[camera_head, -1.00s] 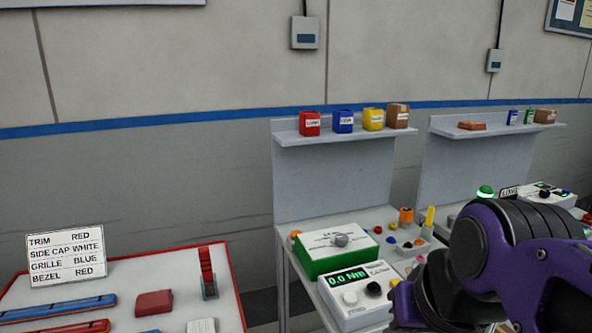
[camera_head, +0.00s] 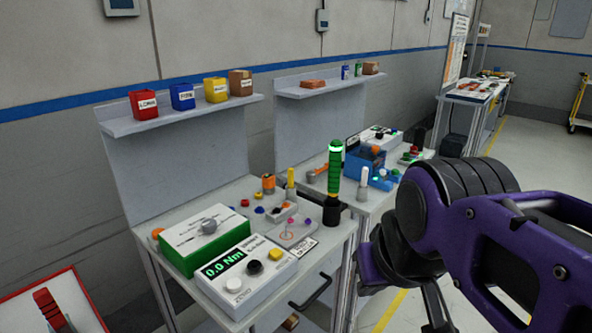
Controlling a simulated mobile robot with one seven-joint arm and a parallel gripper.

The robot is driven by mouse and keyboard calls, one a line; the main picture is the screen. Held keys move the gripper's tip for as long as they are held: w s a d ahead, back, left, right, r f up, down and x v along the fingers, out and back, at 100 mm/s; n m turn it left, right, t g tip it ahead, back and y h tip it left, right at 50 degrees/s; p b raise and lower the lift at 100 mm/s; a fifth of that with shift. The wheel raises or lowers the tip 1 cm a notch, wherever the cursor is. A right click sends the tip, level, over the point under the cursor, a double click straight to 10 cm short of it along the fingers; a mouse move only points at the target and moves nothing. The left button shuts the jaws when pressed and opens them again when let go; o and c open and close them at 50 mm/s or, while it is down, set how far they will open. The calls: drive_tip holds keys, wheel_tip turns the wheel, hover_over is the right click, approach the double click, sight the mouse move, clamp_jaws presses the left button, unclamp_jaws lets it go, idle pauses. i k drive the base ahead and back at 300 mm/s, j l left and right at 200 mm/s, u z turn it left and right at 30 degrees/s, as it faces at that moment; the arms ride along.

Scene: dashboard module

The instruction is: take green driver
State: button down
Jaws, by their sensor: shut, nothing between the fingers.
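The gripper is shut and empty. It is to the right of the driver and apart from it, and its fingertips are not clearly seen.
The near bench (camera_head: 335,243) holds a green-sided box (camera_head: 207,240), a torque meter (camera_head: 246,275) reading 0.0 Nm and small coloured parts. A second bench with a blue device (camera_head: 368,170) stands behind the driver. Open floor (camera_head: 530,170) lies at the right.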

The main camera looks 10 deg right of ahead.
sight(335, 147)
drive_tip(key=z, duration=0.2)
drive_tip(key=l+u, duration=0.3)
drive_tip(key=l, duration=0.2)
drive_tip(key=l+u, duration=0.25)
drive_tip(key=l, duration=0.3)
drive_tip(key=i+l+u, duration=0.5)
drive_tip(key=k+l+u, duration=0.1)
drive_tip(key=l+u, duration=0.25)
drive_tip(key=k+j+u, duration=0.15)
drive_tip(key=k, duration=0.15)
drive_tip(key=k+j+u, duration=0.15)
drive_tip(key=k, duration=0.2)
drive_tip(key=i+l+z, duration=0.1)
drive_tip(key=i+z, duration=0.35)
drive_tip(key=i, duration=0.5)
